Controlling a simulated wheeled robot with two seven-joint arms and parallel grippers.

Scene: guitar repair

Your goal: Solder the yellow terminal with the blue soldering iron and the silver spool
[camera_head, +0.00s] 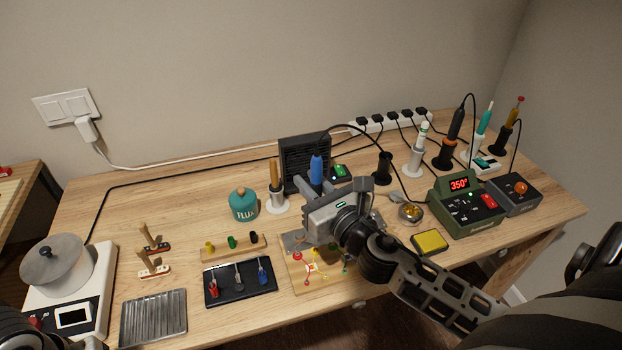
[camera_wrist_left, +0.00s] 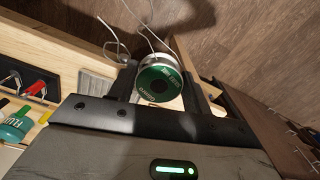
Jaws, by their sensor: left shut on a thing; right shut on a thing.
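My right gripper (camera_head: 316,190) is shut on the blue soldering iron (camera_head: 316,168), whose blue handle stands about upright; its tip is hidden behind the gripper. The gripper is over the back part of a small wooden board (camera_head: 302,288) with coloured terminals. A small yellow part (camera_head: 325,268) shows on that board, but I cannot tell whether the iron touches anything there. In the left wrist view my left gripper (camera_wrist_left: 157,78) is shut on the solder spool (camera_wrist_left: 157,84), which has a green label and a loose silvery wire end. The left gripper's jaws are out of the head view.
A black fan box (camera_head: 303,150) stands behind the iron. A black tray (camera_head: 240,284), a peg rack (camera_head: 233,248) and a teal flux pot (camera_head: 243,204) are left of the board. A yellow sponge (camera_head: 429,242) and a green station reading 350 (camera_head: 465,207) are right.

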